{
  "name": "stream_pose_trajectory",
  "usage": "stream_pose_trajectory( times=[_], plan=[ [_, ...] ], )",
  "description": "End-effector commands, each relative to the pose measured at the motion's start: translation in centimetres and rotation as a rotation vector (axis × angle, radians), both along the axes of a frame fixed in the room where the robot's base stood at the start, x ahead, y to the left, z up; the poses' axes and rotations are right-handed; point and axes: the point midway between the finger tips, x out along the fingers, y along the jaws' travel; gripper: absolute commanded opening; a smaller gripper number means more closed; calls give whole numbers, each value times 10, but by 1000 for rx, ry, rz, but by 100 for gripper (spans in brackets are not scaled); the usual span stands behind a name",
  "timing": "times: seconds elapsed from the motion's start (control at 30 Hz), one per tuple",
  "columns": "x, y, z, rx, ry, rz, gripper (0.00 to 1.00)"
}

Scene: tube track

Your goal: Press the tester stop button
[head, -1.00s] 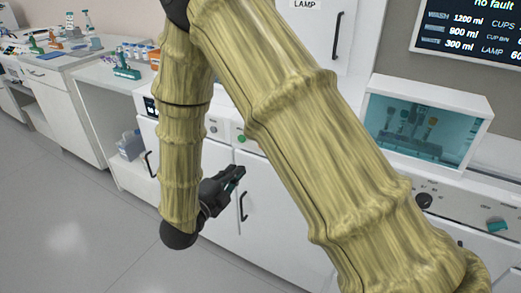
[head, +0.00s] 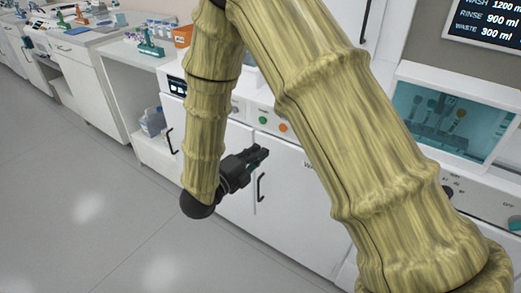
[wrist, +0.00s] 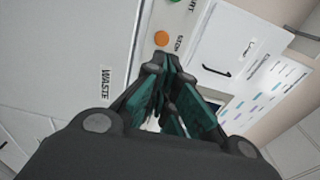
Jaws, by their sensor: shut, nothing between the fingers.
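The orange button (head: 283,127) sits on the front panel strip of the white cabinet, just right of a green button (head: 262,120). In the wrist view the orange button (wrist: 161,38) has a label beside it that appears to read STOP; the green button (wrist: 174,1) is cut off by the top edge. My gripper (head: 262,154) is in front of the cabinet, below the buttons in the head view. In the wrist view its fingertips (wrist: 167,66) are shut and empty, appearing just below the orange button. The gap to the panel cannot be told.
Cabinet doors with black handles (head: 260,187) lie under the panel; one is marked WASTE. A glass-fronted chamber (head: 446,115) stands to the right. A side bench (head: 135,62) with bottles and an orange bin is at left. The floor (head: 90,200) is clear.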

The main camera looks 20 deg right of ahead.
Motion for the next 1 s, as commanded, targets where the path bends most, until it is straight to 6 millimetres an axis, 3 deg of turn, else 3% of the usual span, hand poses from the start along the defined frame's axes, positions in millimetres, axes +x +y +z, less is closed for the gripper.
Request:
stream_pose_trajectory(
  times=[0.6, 1.0],
  plan=[
    [55, -82, 0, 0, 0, -1, 0],
    [66, -98, -1, -1, 1, 0, 0]
  ],
)
